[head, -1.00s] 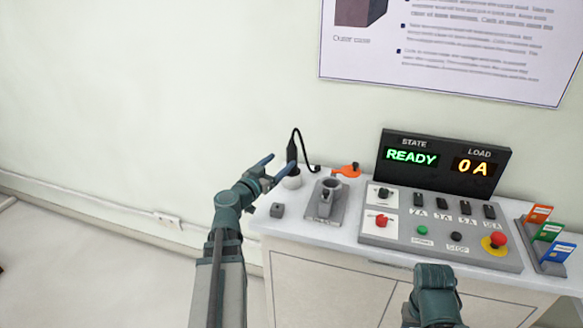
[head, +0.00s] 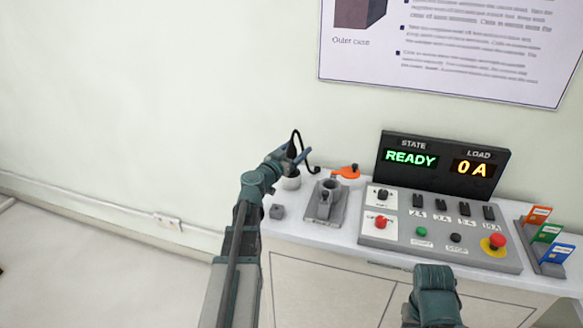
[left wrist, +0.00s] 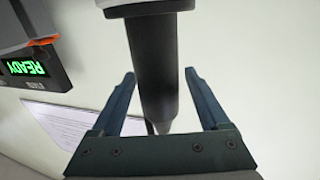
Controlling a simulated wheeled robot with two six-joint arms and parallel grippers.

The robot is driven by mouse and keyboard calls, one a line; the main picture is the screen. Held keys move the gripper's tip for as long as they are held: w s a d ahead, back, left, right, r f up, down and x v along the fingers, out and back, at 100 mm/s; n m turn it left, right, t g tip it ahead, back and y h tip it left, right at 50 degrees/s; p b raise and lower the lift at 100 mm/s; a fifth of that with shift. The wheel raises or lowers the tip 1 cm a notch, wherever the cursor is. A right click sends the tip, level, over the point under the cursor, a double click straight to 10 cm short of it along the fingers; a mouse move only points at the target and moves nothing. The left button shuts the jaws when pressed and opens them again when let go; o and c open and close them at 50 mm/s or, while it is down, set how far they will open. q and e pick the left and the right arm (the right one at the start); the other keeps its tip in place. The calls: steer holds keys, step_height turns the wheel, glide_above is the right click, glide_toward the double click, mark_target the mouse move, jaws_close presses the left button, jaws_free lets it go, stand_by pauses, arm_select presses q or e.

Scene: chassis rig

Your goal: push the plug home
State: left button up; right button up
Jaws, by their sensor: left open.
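The black plug (head: 292,149), with its black cable, stands in a white cup (head: 291,183) at the left end of the bench. My left gripper (head: 299,155) is at the plug and partly covers it. In the left wrist view the plug (left wrist: 155,75) is a dark cylinder between two open fingers (left wrist: 160,88), with gaps on both sides. A grey fixture with a round upright socket (head: 329,187) stands just right of the cup. Only part of my right arm shows at the bottom; its fingers are out of view.
A small grey block (head: 277,212) lies left of the fixture. An orange piece (head: 346,172) lies behind it. The switch panel (head: 440,232) and a display (head: 441,165) reading READY and 0 A stand to the right, with coloured cards (head: 551,238) beyond.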

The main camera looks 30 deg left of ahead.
arm_select(q)
steer(key=shift+w, duration=0.4)
steer(key=shift+s, duration=0.1)
jaws_close()
stand_by(1.0)
